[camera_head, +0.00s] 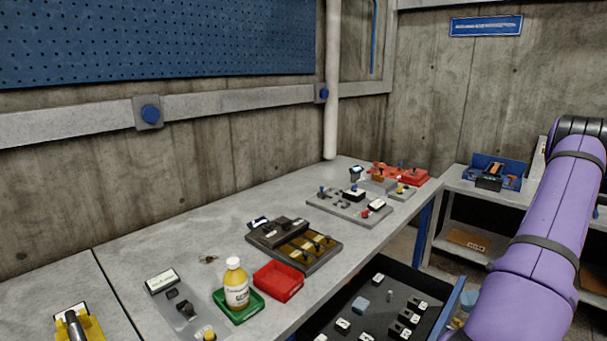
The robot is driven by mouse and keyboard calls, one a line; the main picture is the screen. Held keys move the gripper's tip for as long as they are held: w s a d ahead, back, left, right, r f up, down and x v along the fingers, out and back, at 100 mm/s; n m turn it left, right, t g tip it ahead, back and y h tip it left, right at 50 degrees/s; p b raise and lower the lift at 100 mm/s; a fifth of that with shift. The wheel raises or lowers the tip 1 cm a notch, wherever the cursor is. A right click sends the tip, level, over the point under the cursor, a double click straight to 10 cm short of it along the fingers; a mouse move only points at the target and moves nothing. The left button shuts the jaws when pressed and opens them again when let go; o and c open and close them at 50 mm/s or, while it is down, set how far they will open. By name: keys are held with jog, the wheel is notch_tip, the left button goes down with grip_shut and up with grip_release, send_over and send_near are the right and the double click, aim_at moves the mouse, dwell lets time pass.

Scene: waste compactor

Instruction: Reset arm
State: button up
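My arm, a purple link with dark bands, rises along the right side of the head view. My gripper is outside the picture, so its opening and anything in it cannot be seen. No part of the visible link touches the workbench (160,243) or the things on it.
An open drawer (376,273) with several small labelled parts juts from the bench front, close to my arm. A bottle (236,287) stands on a green tray (247,311) beside a red bin (278,281). A side shelf (455,182) holds a blue tray (512,166).

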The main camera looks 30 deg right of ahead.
jog(key=w+a+r+n+g+h, duration=0.1)
jog(key=w+a+r+n+g, duration=0.45)
jog(key=a+r+n, duration=0.6)
jog(key=w+a+r+n+g+h, duration=0.1)
jog(key=w+a+r+n+g, duration=0.3)
jog(key=w+a+r+n, duration=0.75)
jog(key=s+a+r+n+t+h, duration=0.4)
jog(key=s+a+r+n+h, duration=0.3)
jog(key=s+a+r+n, duration=0.9)
jog(key=shift+s+a+r+n+t, duration=0.25)
jog(key=shift+a+r+n+t, duration=0.1)
jog(key=shift+a+r+n, duration=0.45)
